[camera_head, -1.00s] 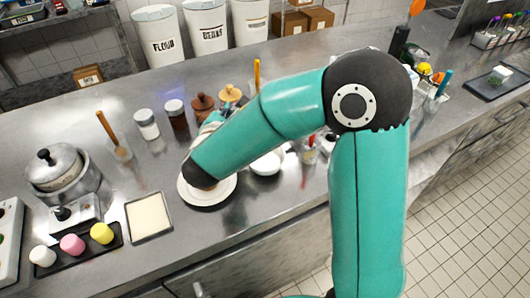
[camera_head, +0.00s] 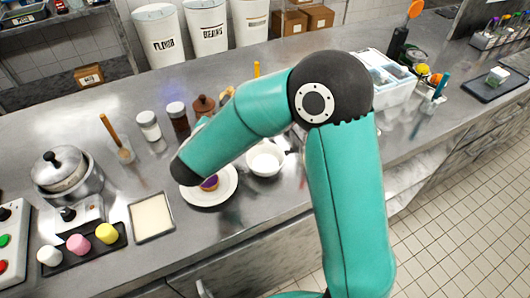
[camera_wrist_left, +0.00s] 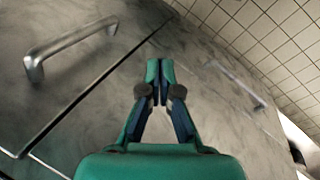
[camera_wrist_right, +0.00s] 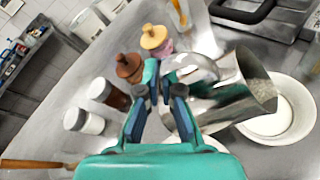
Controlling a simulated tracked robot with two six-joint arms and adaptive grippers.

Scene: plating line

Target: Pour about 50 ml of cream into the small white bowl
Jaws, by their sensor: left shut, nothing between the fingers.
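The small white bowl (camera_head: 266,160) stands on the steel counter, right of a white plate. It also shows in the right wrist view (camera_wrist_right: 302,127), partly behind a metal jug (camera_wrist_right: 240,90). The jug is tilted, its mouth over or close to the bowl. I cannot tell whether cream is flowing or how much is in the bowl. My right gripper (camera_wrist_right: 158,75) is shut at the jug's handle; in the head view my right arm hides it and the jug. My left gripper (camera_wrist_left: 160,70) is shut and empty, in front of the counter's cabinet side.
The plate (camera_head: 225,192) holds a small purple and orange item. Two jars (camera_head: 149,125) and lidded brown pots (camera_head: 204,105) stand behind. A pot (camera_head: 68,178), a square tray (camera_head: 151,216) and a tray of coloured pieces (camera_head: 85,248) are at left. A white container (camera_head: 385,85) is at right.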

